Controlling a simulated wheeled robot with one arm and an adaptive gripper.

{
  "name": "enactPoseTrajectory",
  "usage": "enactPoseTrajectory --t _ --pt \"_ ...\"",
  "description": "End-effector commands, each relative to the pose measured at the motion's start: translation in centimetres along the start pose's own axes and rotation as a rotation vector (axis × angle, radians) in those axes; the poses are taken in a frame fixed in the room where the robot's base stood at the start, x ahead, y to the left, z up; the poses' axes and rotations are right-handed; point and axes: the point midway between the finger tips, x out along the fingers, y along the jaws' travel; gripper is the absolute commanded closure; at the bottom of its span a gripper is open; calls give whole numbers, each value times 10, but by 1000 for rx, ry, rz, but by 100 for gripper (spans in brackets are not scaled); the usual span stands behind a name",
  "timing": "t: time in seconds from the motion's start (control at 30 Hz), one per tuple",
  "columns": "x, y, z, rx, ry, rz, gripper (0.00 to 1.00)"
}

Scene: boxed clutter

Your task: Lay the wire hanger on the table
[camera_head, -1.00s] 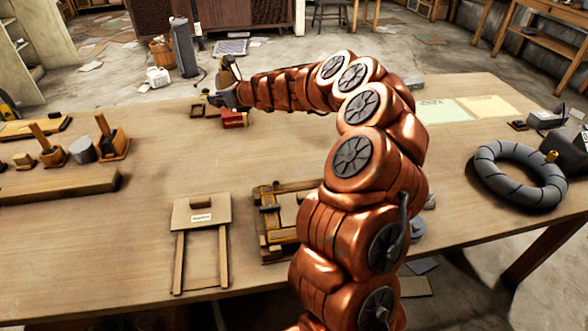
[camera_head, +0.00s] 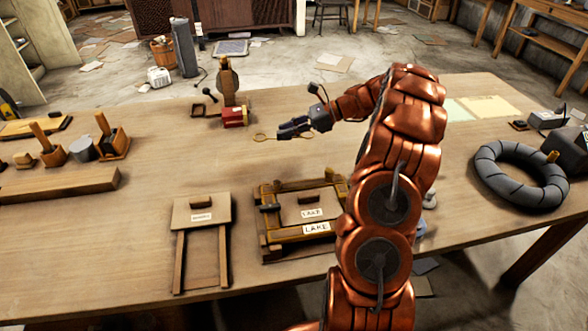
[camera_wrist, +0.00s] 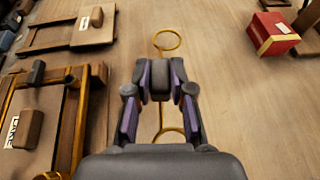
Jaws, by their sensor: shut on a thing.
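The wire hanger is a thin gold wire piece. In the wrist view its loop (camera_wrist: 167,40) extends beyond my fingertips, and another curved part shows between my fingers. My gripper (camera_wrist: 160,84) is shut on its straight middle. In the head view the hanger's loop (camera_head: 260,137) points left from my gripper (camera_head: 288,131), low over the table (camera_head: 150,150). I cannot tell whether the wire touches the tabletop. Part of the wire is hidden by my fingers.
A red box (camera_head: 235,117) with an upright piece stands left of my gripper. In front are a wooden frame with labelled boards (camera_head: 312,213) and a small labelled wooden stand (camera_head: 201,216). A dark ring (camera_head: 520,174) lies at right. The middle of the table is bare.

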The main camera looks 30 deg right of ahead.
Motion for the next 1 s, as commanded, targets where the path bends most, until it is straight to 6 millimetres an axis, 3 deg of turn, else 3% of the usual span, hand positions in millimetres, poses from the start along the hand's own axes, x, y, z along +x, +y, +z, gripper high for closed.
enactPoseTrajectory --t 0.1,0.27,0.6,1.0 --pt "-15 15 -8 -19 1 49 100" --pt "-23 26 -12 -33 -1 85 100" --pt "-5 27 -58 -34 0 90 100" --pt "9 27 -90 -33 -2 91 100"
